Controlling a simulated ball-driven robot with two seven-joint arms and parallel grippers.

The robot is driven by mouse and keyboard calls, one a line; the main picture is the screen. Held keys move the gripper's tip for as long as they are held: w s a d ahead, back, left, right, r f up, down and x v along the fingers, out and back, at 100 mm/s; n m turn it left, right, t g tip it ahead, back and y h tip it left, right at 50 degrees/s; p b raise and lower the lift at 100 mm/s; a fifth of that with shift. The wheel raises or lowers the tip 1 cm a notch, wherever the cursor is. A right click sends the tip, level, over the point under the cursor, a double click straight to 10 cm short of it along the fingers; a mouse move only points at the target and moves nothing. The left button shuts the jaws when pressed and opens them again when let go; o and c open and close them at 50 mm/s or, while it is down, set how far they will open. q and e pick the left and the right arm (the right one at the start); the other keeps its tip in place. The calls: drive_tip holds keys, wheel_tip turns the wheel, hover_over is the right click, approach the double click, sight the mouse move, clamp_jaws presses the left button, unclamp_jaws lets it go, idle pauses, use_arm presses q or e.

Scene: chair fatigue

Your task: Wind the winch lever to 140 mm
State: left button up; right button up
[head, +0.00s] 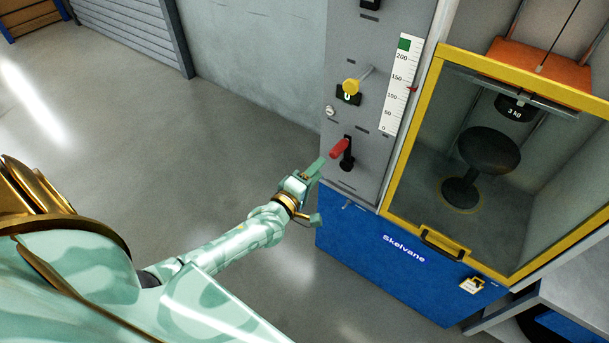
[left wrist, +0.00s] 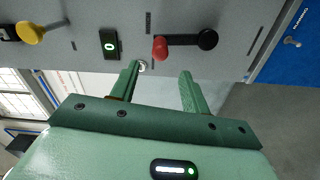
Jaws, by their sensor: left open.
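A lever with a red grip (head: 340,149) and black arm sits low on the grey panel (head: 369,120). In the left wrist view the red grip (left wrist: 160,48) lies just beyond my fingertips, between their lines. A height scale (head: 403,85) marked 0 to 200 stands on the panel. Its red pointer (head: 412,89) sits between about 100 and 150; the exact value is too small to read. My left gripper (head: 318,194) is open and empty, just short of the red grip. It also shows open in the left wrist view (left wrist: 159,76). My right gripper is out of view.
A yellow knob (head: 351,87) on a rod is higher on the panel, near a black display reading 0 (left wrist: 110,45). Right of the panel is a yellow-framed clear door (head: 413,127) before a black stool (head: 487,150) and a 3 kg weight (head: 514,108). Floor to the left is clear.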

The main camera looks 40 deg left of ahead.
use_arm(q)
drive_tip(key=s, duration=0.4)
drive_tip(key=shift+s, duration=0.15)
drive_tip(key=shift+f, duration=0.1)
drive_tip(key=s+f+m+g, duration=0.5)
drive_tip(key=s+f+m, duration=0.25)
drive_tip(key=f, duration=0.45)
drive_tip(key=s+f+m+g, duration=0.4)
drive_tip(key=s+f+m, duration=0.35)
drive_tip(key=f, duration=0.55)
drive_tip(key=s+d+f+m+g, duration=0.1)
drive_tip(key=s+f+g, duration=0.1)
drive_tip(key=s, duration=0.8)
drive_tip(key=s+d+f+m+g, duration=0.1)
drive_tip(key=s+f, duration=0.4)
drive_tip(key=s, duration=0.5)
drive_tip(key=s+d+f+m+g, duration=0.2)
drive_tip(key=s+f+g, duration=0.2)
drive_tip(key=s, duration=0.6)
drive_tip(key=shift+s+m+g+y, duration=0.3)
drive_tip(key=shift+s+g, duration=0.1)
drive_tip(key=shift+g, duration=0.3)
